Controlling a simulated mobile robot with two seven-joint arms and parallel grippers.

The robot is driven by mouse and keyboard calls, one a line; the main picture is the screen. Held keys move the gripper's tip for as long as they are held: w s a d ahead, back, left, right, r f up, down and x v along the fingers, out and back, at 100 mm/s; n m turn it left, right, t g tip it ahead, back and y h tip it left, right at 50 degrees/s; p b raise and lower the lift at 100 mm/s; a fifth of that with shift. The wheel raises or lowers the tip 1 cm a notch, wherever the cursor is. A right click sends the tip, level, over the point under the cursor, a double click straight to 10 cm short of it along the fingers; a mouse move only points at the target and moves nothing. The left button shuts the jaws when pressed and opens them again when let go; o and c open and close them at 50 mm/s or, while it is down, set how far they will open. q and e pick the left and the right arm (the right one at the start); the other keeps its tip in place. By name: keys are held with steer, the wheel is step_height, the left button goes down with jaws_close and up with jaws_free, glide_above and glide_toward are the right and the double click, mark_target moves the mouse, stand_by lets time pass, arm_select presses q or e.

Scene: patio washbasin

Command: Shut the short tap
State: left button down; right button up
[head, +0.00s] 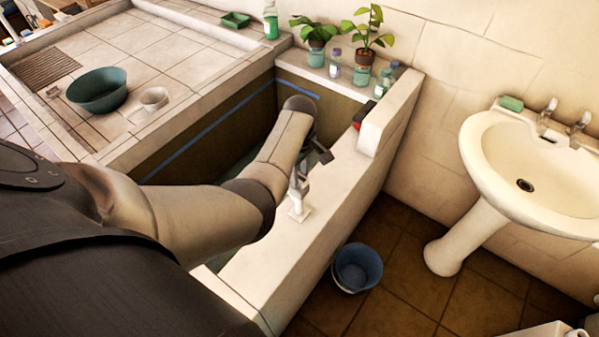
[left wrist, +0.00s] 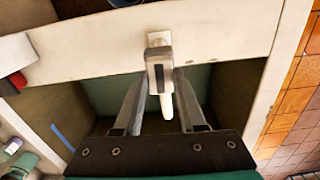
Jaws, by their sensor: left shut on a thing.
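The short tap (head: 298,192) is a pale metal tap standing on the white ledge of the sunken tub. In the left wrist view the tap (left wrist: 160,72) lies between the two fingers of my left gripper (left wrist: 161,108), its narrow end pointing toward the palm. My left gripper (head: 318,153) is shut on the tap, though the exact contact is hard to see. In the head view my forearm and wrist hide part of the tub, and the fingers are only partly visible. My right gripper is not in view.
The ledge (head: 335,205) runs beside the tub. A red object (head: 363,115) sits farther along it. Bottles and potted plants (head: 364,60) stand at the back corner. A blue bucket (head: 357,268) is on the floor by the ledge. A white washbasin (head: 490,150) stands at right.

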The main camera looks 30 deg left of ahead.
arm_select(q)
steer(key=m+p, duration=0.2)
steer(key=m, duration=0.1)
steer(key=shift+r+m, duration=0.15)
steer(key=shift+m, duration=0.15)
steer(key=m+p, duration=0.1)
steer(key=m, duration=0.2)
steer(key=shift+m+p, duration=0.35)
steer(key=shift+m, duration=0.05)
steer(key=m+p, duration=0.1)
steer(key=m, duration=0.4)
steer(key=shift+m, duration=2.5)
steer(key=shift+c, duration=2.4)
jaws_free()
